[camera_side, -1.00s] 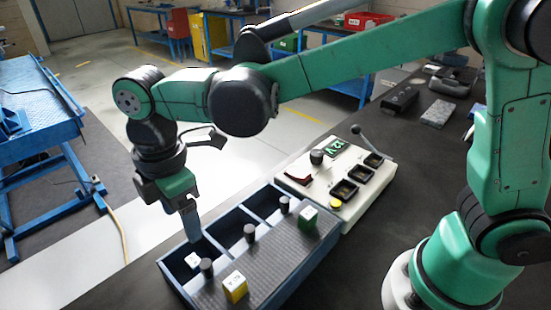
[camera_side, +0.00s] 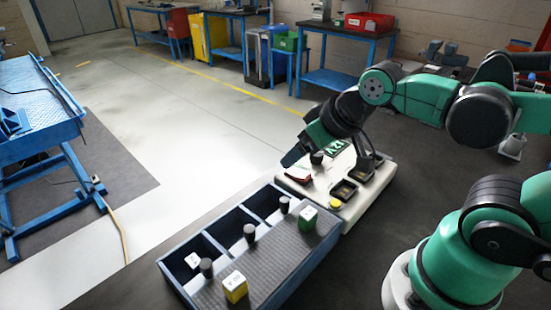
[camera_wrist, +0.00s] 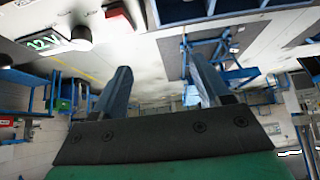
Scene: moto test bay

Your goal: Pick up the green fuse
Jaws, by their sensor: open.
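The green fuse (camera_side: 308,217) is a small green block with a pale marked top. It stands on the ribbed right-hand deck of the blue tray (camera_side: 172,276), near its far end. My gripper (camera_side: 291,158) is above and slightly left of it in the side view, over the far end of the white test panel, apart from the fuse. In the wrist view, my gripper's two fingers (camera_wrist: 160,68) are spread with nothing between them. The green fuse is not seen in the wrist view.
A yellow block (camera_side: 235,287) stands on the tray's near end. A white-topped block (camera_side: 193,260) lies in the nearest compartment. Several dark pegs (camera_side: 249,234) rise along the divider. The white panel (camera_side: 352,219) carries a lever, a red switch (camera_wrist: 118,12) and a 12V display (camera_wrist: 50,38).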

